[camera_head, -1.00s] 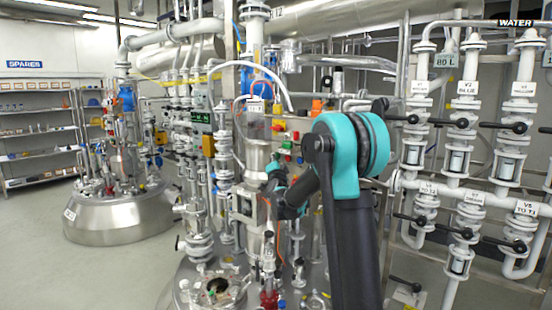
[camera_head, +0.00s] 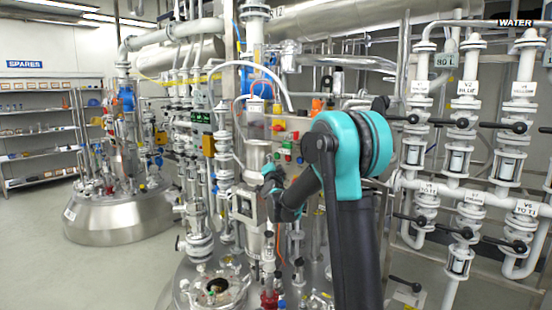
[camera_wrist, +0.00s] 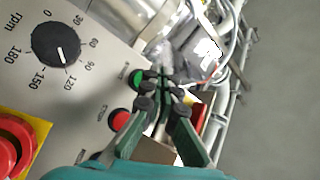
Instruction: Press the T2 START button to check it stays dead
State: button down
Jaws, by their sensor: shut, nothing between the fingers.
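A grey control panel shows in the wrist view, seen askew. In the head view the panel's green button (camera_head: 287,146) and red button (camera_head: 288,158) show small beyond my arm, above and right of my gripper (camera_head: 268,174).
A black rpm dial (camera_wrist: 56,45) and a red emergency stop (camera_wrist: 14,146) on yellow are on the same panel. The steel reactor vessel, pipes and glass column (camera_head: 247,207) crowd my arm. A valve rack (camera_head: 462,190) stands right; open floor (camera_head: 110,270) lies left.

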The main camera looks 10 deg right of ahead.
jog(key=shift+s+a, duration=1.55)
jog(key=s+d+f+n+g, duration=0.4)
jog(key=s+f, duration=0.7)
jog(key=s, duration=0.4)
jog(key=s+d+f+n+g, duration=0.4)
jog(key=s+f+g, duration=0.3)
jog(key=s+f, duration=0.4)
jog(key=s+d+f+n+g, duration=0.3)
jog(key=s+f, duration=0.9)
jog(key=s, duration=0.9)
jog(key=shift+s+d+n+g, duration=0.15)
jog(key=shift+d+n+g, duration=0.25)
jog(key=shift+d+g, duration=0.8)
